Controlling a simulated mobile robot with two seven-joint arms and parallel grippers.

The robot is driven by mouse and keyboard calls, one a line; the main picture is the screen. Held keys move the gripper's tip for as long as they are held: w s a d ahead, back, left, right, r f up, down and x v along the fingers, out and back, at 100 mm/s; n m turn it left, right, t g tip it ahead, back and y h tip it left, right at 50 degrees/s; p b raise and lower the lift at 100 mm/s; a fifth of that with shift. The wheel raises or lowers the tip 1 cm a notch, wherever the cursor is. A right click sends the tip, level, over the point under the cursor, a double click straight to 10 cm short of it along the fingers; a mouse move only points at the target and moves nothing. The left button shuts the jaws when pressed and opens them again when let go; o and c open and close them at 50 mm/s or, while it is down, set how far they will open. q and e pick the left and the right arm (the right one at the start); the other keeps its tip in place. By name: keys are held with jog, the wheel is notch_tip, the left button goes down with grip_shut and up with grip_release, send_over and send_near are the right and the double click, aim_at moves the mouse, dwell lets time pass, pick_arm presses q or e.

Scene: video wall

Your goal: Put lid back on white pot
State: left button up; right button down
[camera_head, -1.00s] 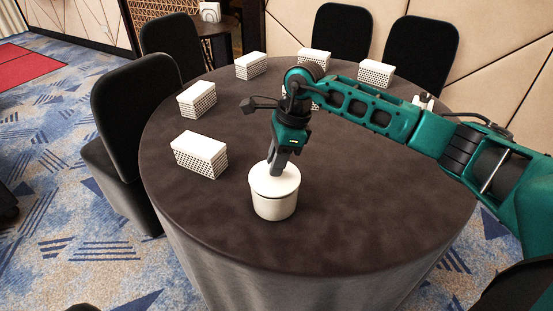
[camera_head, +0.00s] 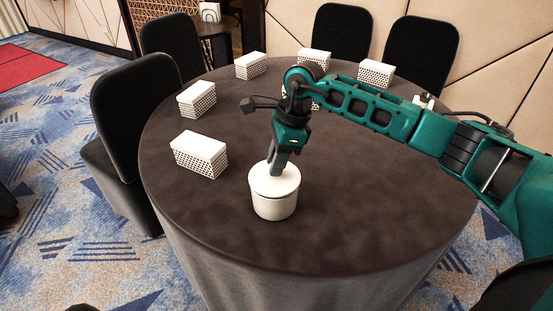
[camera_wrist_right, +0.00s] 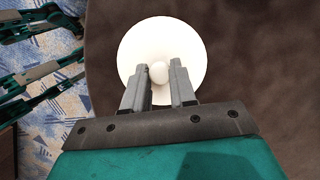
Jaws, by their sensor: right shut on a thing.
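The white pot (camera_head: 274,207) stands upright on the round table near its front edge. The white lid (camera_head: 262,186) lies on top of the pot, with a thin dark line between the two. In the right wrist view the lid (camera_wrist_right: 190,45) is a round white disc with a small knob (camera_wrist_right: 159,72) in its middle. My right gripper (camera_head: 278,172) points down from above, its fingers on either side of the knob and shut on it. The fingers also show in the right wrist view (camera_wrist_right: 160,78). The pot is hidden under the lid there. My left gripper is not in the head view.
The dark round table (camera_head: 350,230) is clear in front and to the right of the pot. Several white patterned boxes stand around it, the nearest box (camera_head: 200,155) left of my gripper. Black chairs (camera_head: 137,90) stand at the left and back.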

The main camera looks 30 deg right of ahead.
jog(key=c, duration=0.8)
grip_release()
jog(key=shift+o, duration=0.3)
jog(key=o, duration=0.4)
jog(key=shift+r+p, duration=2.2)
jog(key=shift+r, duration=1.35)
jog(key=shift+c, duration=0.4)
